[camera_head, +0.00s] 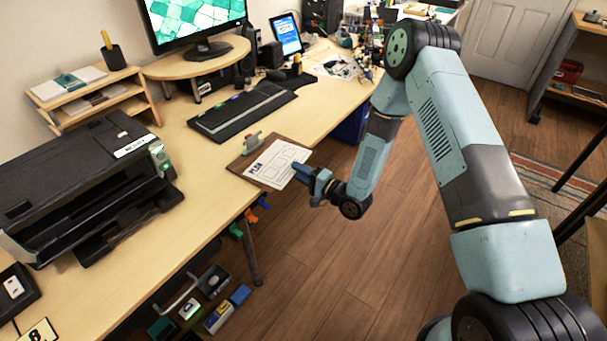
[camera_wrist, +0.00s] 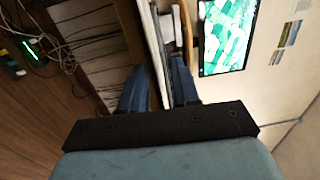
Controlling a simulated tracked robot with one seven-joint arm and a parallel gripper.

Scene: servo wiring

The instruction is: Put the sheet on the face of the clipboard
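The white sheet (camera_head: 279,164), printed with "PLAN" and box outlines, lies over the brown clipboard (camera_head: 236,167) at the desk's front edge in the head view. The board shows along the sheet's left and upper sides, with its metal clip (camera_head: 252,143) at the upper left. I cannot tell whether the sheet touches the board or is under the clip. My gripper (camera_head: 301,173) is at the sheet's right edge, beyond the desk edge. In the wrist view my gripper (camera_wrist: 162,78) has its two blue fingers apart, with a thin pale edge seen between them.
A keyboard (camera_head: 243,110) lies behind the clipboard, and a black printer (camera_head: 80,180) stands to the left. A monitor (camera_head: 193,20) is on a round-ended stand farther back. Coloured clips (camera_head: 250,216) hang under the desk edge. The floor right of the desk is clear.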

